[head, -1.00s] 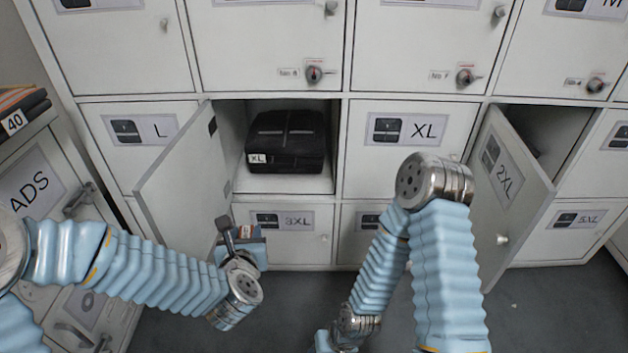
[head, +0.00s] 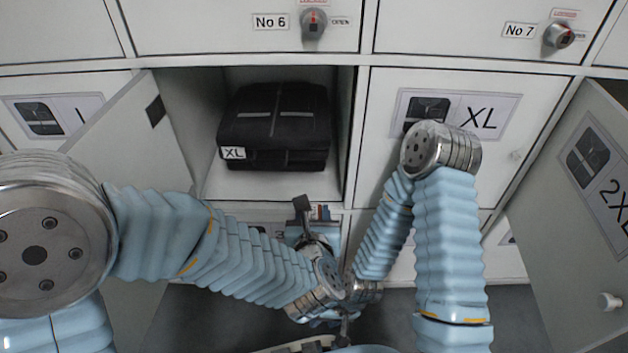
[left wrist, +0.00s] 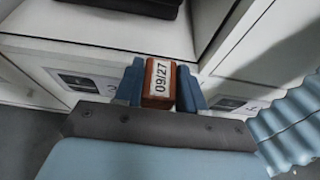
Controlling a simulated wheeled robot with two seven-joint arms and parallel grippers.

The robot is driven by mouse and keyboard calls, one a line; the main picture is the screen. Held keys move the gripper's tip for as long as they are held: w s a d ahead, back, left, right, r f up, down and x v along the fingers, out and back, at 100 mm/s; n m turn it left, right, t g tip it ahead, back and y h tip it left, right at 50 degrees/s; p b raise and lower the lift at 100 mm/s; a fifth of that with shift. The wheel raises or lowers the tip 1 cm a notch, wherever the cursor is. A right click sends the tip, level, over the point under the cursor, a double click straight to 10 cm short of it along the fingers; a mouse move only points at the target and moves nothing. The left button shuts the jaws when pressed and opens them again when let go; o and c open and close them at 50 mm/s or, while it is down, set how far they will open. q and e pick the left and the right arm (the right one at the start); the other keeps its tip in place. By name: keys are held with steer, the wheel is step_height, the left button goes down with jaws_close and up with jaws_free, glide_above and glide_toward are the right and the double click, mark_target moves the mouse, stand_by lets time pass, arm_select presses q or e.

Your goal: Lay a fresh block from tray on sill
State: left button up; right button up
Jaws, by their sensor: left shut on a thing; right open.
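A reddish-brown block (left wrist: 158,82) with a white "09/27" label is between the blue fingers of my left gripper (left wrist: 158,88) in the left wrist view. In the head view my left gripper (head: 316,222) is shut on it, below the front edge of an open locker compartment (head: 275,188). That compartment holds a black folded garment (head: 274,128) tagged XL. The block's tip rises just in front of the locker fronts. My right gripper (head: 344,328) is low at the bottom, mostly hidden by my left wrist. I cannot make out a tray clearly.
An open locker door (head: 120,145) stands to the left of the compartment, and an open 2XL door (head: 590,190) is at the right. The closed XL door (head: 455,110) is behind my right arm. Bare compartment floor shows in front of the garment.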

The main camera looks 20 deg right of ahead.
arm_select(q)
steer(key=w, duration=0.2)
steer(key=w+d, duration=0.1)
steer(key=w, duration=0.1)
steer(key=w+d, duration=0.1)
steer(key=w, duration=0.3)
steer(key=w+d, duration=0.1)
steer(key=w, duration=0.1)
steer(key=shift+w+f, duration=0.15)
steer(key=shift+f, duration=0.6)
steer(key=shift+f+b, duration=0.2)
steer(key=shift+b, duration=0.1)
steer(key=o, duration=1)
steer(key=shift+r, duration=0.1)
